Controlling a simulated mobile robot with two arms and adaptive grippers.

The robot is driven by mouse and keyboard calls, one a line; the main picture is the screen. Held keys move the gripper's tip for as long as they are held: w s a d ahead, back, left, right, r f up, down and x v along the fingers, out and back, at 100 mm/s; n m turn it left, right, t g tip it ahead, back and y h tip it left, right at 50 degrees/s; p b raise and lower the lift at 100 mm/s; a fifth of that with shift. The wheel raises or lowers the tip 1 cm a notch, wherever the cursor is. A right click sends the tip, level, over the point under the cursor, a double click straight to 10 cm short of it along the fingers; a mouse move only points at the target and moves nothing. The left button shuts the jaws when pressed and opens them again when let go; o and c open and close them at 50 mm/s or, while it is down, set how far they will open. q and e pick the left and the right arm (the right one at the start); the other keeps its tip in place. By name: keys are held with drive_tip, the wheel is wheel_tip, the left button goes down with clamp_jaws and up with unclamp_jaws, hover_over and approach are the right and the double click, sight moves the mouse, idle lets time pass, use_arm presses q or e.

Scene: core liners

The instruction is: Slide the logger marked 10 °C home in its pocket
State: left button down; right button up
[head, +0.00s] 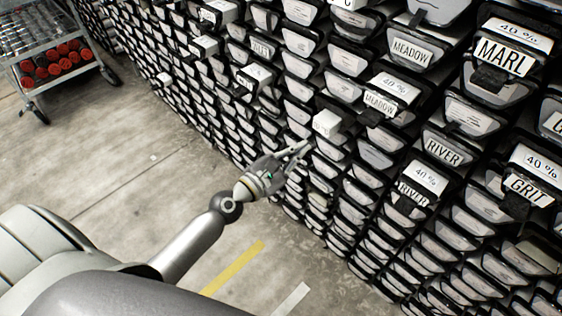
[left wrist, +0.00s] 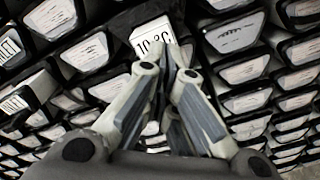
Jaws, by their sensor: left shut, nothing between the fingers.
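The white logger marked 10 °C (left wrist: 153,33) sits in a rack pocket, its label facing me in the left wrist view. In the head view it is a small white box (head: 327,122) that stands out from the rack front. My left gripper (head: 303,146) is shut and empty, its fingertips just left of and below the logger. In the left wrist view the closed fingertips (left wrist: 167,52) overlap the logger's lower right part. I cannot tell whether they touch it. My right gripper is not in view.
A tall rack wall of black pockets with pale fronts fills the right side. Other labelled boxes stick out, such as the 40 % MEADOW (head: 394,87), RIVER (head: 427,177) and MARL (head: 510,45) ones. A cart (head: 45,45) with red-ended cylinders stands far left. The floor between is clear.

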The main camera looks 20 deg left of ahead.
use_arm(q)
drive_tip(key=v, duration=0.7)
drive_tip(key=shift+s, duration=0.15)
drive_tip(key=s+a+f+m+g+y+p, duration=0.1)
drive_tip(key=s+a+f+m+g+y, duration=0.3)
drive_tip(key=f, duration=0.7)
drive_tip(key=s+a+f+m+g+h, duration=0.15)
drive_tip(key=f+m, duration=0.35)
drive_tip(key=f, duration=0.5)
drive_tip(key=s+a+f+m+g+y+p, duration=0.1)
drive_tip(key=s+a+f+m+g+y, duration=0.3)
drive_tip(key=f, duration=0.7)
drive_tip(key=s+d+f+m+g, duration=0.2)
drive_tip(key=s+f+m, duration=0.3)
drive_tip(key=s, duration=0.4)
drive_tip(key=s+d+f+m+g+p, duration=0.1)
drive_tip(key=s+f+m, duration=0.3)
drive_tip(key=s, duration=0.6)
drive_tip(key=s+d+f+m+g, duration=0.3)
drive_tip(key=s+f+m, duration=0.2)
drive_tip(key=s+f, duration=0.3)
drive_tip(key=shift+s+d+m+p, duration=0.3)
drive_tip(key=shift+s+d+p, duration=0.1)
drive_tip(key=shift+s, duration=0.45)
